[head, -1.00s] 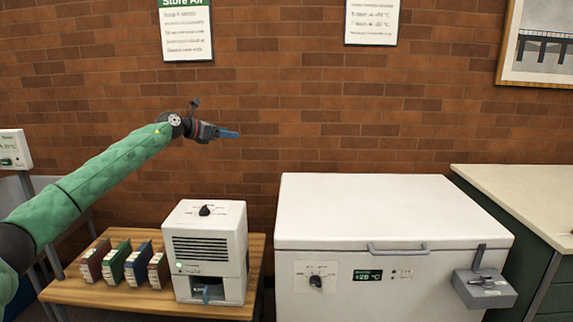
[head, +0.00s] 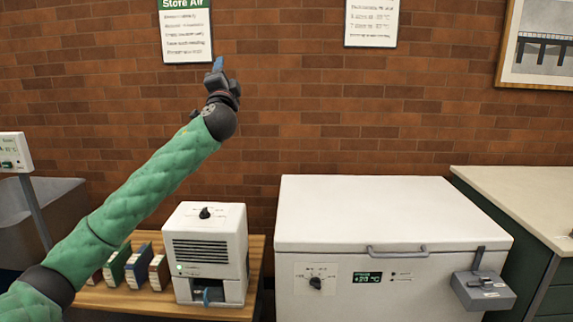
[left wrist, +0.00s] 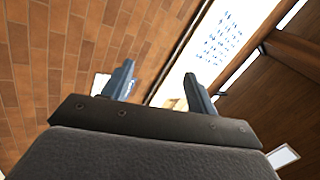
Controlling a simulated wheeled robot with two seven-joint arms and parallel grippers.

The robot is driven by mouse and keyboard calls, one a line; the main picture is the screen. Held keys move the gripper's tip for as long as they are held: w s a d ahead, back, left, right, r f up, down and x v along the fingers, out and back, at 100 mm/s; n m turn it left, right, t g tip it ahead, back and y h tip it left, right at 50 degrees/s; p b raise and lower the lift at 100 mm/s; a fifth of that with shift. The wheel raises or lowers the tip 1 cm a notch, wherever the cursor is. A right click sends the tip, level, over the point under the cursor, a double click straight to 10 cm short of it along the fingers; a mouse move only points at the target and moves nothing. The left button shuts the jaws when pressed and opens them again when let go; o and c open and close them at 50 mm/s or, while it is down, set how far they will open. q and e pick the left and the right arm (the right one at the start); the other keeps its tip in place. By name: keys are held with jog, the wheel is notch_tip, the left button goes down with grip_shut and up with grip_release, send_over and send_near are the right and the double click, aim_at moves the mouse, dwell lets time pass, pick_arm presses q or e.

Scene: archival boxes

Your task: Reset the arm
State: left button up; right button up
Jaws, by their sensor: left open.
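My left arm comes in from the lower left in the head view, in a green quilted sleeve. My left gripper (head: 218,65) is raised high in front of the brick wall, with its blue fingertips pointing up, just right of the left wall sign. In the left wrist view the two blue-grey fingers of the left gripper (left wrist: 158,88) stand apart with nothing between them. My right gripper is in neither view.
A white box device (head: 209,218) stands on a wooden table (head: 130,301) beside several binder-like boxes (head: 138,267). A closed white chest freezer (head: 390,218) with a grey latch box (head: 484,292) is right of it. A green cabinet with a pale top (head: 530,195) stands far right.

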pick_arm(q)
jog(key=s+d+f+n+g+h+p, duration=0.1)
jog(key=s+f+n+g, duration=0.25)
jog(key=s+f, duration=0.6)
jog(key=s+d+f+n+g+p, duration=0.15)
jog(key=s+f+g, duration=0.35)
jog(key=f, duration=1)
jog(key=s+d+f+n+g+h+p, duration=0.1)
jog(key=s+f+n+g, duration=0.25)
jog(key=s+f, duration=0.65)
jog(key=s+f+n+g+h+p, duration=0.1)
jog(key=s+f+g+p, duration=0.3)
jog(key=s+f, duration=3)
jog(key=s+n+g, duration=0.1)
jog(key=s+g, duration=0.2)
jog(key=g, duration=0.2)
jog(key=shift+s+a+f+n+g, duration=0.2)
jog(key=shift+s+a+n+g, duration=0.05)
jog(key=shift+a+n+g, duration=0.15)
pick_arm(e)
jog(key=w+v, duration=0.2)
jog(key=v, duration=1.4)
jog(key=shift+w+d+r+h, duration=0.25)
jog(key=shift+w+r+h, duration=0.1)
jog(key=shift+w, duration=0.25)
